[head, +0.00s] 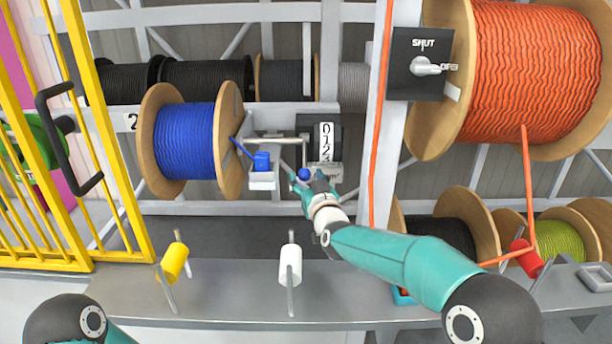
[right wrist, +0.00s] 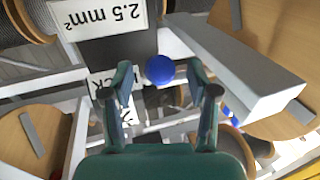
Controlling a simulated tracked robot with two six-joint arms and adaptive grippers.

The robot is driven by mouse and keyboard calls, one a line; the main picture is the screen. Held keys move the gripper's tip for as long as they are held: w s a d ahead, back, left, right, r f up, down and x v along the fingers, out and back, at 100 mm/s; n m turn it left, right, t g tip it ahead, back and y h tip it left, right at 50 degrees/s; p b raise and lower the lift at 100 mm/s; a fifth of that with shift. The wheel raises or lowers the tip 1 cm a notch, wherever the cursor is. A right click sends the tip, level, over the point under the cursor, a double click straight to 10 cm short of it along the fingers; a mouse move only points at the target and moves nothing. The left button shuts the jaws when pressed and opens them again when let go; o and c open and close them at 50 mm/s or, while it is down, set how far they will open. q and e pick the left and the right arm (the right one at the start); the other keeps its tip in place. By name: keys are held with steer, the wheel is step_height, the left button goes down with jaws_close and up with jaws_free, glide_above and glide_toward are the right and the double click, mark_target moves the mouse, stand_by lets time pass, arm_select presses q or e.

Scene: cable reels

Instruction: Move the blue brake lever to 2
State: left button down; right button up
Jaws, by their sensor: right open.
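The blue ball knob of the brake lever (head: 304,174) shows just below and left of the white number scale (head: 326,143), beside the blue cable reel (head: 185,140). The scale's digits run downward from 0; its lower end is partly hidden. My right gripper (head: 311,182) is at the knob. In the right wrist view the right gripper (right wrist: 162,82) is open, with the blue knob (right wrist: 159,69) between its fingertips. I cannot tell whether a finger touches it. The lever's rod is mostly hidden. My left gripper is out of view.
A white label plate (right wrist: 95,12) reading 2.5 mm² is close to the fingers. A shut/open switch (head: 424,66) and an orange reel (head: 530,70) are at upper right. A grey shelf (head: 230,300) runs below.

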steer(key=shift+w+a, duration=0.1)
steer(key=shift+w, duration=0.4)
jaws_close()
